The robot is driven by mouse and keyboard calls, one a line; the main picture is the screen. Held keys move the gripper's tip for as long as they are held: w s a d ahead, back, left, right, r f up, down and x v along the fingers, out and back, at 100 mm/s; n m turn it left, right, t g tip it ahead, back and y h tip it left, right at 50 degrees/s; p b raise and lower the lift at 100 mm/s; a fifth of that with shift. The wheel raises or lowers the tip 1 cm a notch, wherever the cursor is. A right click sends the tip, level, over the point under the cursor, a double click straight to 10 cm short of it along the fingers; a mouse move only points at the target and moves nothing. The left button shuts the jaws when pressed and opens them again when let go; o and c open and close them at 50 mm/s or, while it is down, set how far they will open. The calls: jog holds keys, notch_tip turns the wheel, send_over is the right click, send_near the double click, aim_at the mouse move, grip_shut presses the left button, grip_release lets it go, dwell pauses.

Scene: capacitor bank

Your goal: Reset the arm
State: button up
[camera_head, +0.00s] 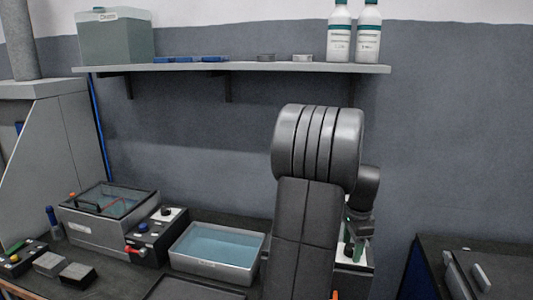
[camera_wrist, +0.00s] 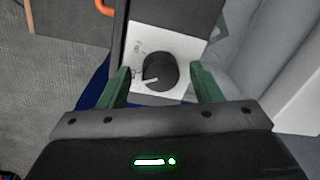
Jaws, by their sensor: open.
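My gripper (camera_wrist: 158,88) is open in the wrist view, with its two green fingers apart. A black round knob (camera_wrist: 160,72) with a white pointer mark, on a white panel (camera_wrist: 143,38), shows between the fingers. I cannot tell whether the fingers touch the knob. In the head view my arm stands raised at the centre right and hides most of the gripper, of which only a small part (camera_head: 359,222) shows behind the arm. A panel with a dark knob partly shows there beside it.
A water-filled metal tray (camera_head: 190,262) and a lidded bath (camera_head: 75,232) stand on the bench left of my arm. A control box with a red handle (camera_head: 133,249) stands between them. A wall shelf (camera_head: 250,68) holds two bottles (camera_head: 368,35) and a tank (camera_head: 115,38).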

notch_tip(320, 180, up, 11)
jog(key=shift+s+p, duration=0.35)
jog(key=shift+p, duration=0.1)
